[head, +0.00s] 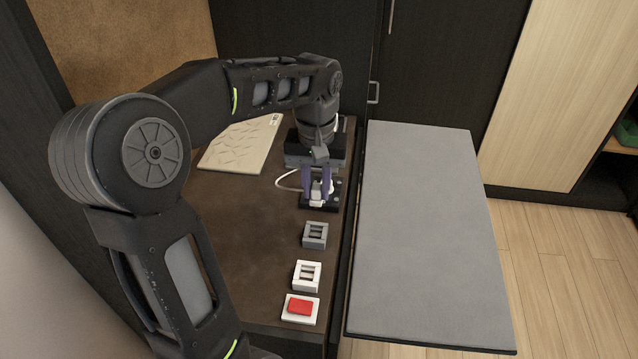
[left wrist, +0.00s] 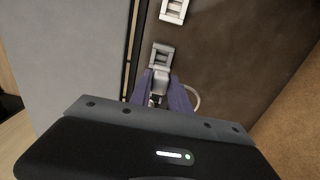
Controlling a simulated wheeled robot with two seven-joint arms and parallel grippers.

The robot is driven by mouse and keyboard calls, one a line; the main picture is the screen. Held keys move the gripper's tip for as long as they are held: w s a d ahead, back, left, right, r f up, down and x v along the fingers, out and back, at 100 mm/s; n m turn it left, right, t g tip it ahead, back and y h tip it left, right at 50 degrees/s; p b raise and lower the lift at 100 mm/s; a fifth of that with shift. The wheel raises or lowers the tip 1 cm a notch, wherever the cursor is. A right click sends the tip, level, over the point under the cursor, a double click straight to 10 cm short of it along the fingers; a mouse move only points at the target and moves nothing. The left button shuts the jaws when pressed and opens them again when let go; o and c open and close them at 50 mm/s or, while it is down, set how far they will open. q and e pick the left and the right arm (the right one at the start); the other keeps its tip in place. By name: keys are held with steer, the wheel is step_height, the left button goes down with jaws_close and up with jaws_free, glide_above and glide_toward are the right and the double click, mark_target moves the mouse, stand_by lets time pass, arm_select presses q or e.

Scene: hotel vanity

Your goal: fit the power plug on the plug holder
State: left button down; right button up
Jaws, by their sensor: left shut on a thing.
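My left gripper (head: 317,187) has purple fingers and is shut on the white power plug (head: 317,198). The plug sits between the fingertips, close above a black base (head: 333,206) near the right edge of the brown top. I cannot tell whether it touches the base. A white cable (head: 285,181) loops to its left. In the left wrist view the plug (left wrist: 160,78) shows between the fingers, beside a grey slotted block (left wrist: 162,54). This grey block (head: 315,235) and a white slotted block (head: 307,275) stand apart nearer the front; which one is the plug holder is unclear.
A white block with a red top (head: 301,307) stands at the front. A patterned beige board (head: 240,146) lies at the back left. A grey panel (head: 425,230) lies to the right. The middle of the brown top (head: 250,230) is clear.

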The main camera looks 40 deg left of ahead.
arm_select(q)
steer(key=shift+s+a+r, duration=0.1)
steer(key=shift+s, duration=0.25)
steer(key=shift+w, duration=0.2)
steer(key=shift+s+f+b, duration=0.1)
steer(key=shift+f+b, duration=0.3)
steer(key=shift+f, duration=0.1)
step_height(320, 180, down, 5)
steer(key=b, duration=0.4)
steer(key=shift+r, duration=0.1)
steer(key=shift+f+b, duration=0.45)
steer(key=shift+f, duration=0.2)
arm_select(e)
steer(key=shift+a+f, duration=0.15)
steer(key=shift+f, duration=2.45)
arm_select(q)
steer(key=shift+f, duration=0.3)
arm_select(e)
steer(key=shift+f, duration=0.2)
arm_select(q)
steer(key=shift+f+b, duration=0.3)
steer(key=shift+b, duration=0.15)
arm_select(e)
steer(key=shift+f, duration=0.25)
arm_select(q)
steer(key=shift+f+b, duration=1.05)
steer(key=shift+f, duration=0.5)
arm_select(e)
steer(key=shift+f, duration=1.05)
